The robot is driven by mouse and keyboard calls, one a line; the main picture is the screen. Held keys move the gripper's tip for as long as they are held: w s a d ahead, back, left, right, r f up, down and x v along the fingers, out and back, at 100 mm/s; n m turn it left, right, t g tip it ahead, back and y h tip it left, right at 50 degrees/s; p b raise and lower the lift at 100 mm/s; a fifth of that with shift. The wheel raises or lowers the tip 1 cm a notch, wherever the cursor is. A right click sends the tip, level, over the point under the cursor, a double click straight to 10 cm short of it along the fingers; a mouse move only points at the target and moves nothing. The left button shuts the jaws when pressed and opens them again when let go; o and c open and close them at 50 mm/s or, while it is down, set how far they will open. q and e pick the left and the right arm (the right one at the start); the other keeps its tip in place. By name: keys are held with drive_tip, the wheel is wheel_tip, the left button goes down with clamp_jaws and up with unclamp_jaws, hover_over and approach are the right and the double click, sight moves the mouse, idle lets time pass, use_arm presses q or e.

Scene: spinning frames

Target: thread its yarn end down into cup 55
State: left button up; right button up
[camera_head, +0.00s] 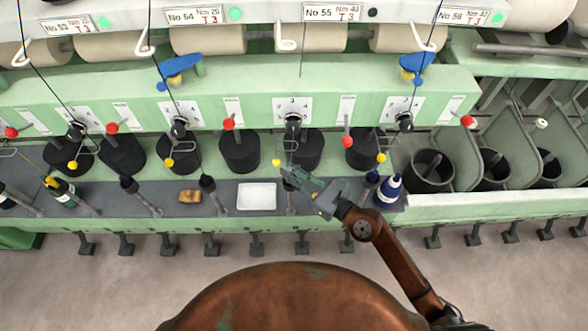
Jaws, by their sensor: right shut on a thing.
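The dark cup below the No 55 label (333,12), which I take as cup 55 (311,150), stands in the row, partly behind a black guide (293,120). A thin dark yarn (303,55) hangs above that guide; its lower part is too fine to follow. My right gripper (286,172) is shut just in front of this cup's lower left edge, with its tip pointing up and left. What it holds is too small to see clearly; it appears to be the yarn end. My left gripper is not in view.
More dark cups stand on both sides, such as one at left (240,152). Red and yellow knobs on thin levers stick out, a yellow one (277,162) close to my gripper tip. On the ledge are a white tray (257,187), a brown block (190,196) and a blue bottle (389,190).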

drive_tip(key=shift+f+b, duration=0.3)
drive_tip(key=shift+f, duration=0.45)
drive_tip(key=o, duration=0.8)
drive_tip(key=v, duration=1.2)
drive_tip(key=shift+a, duration=0.1)
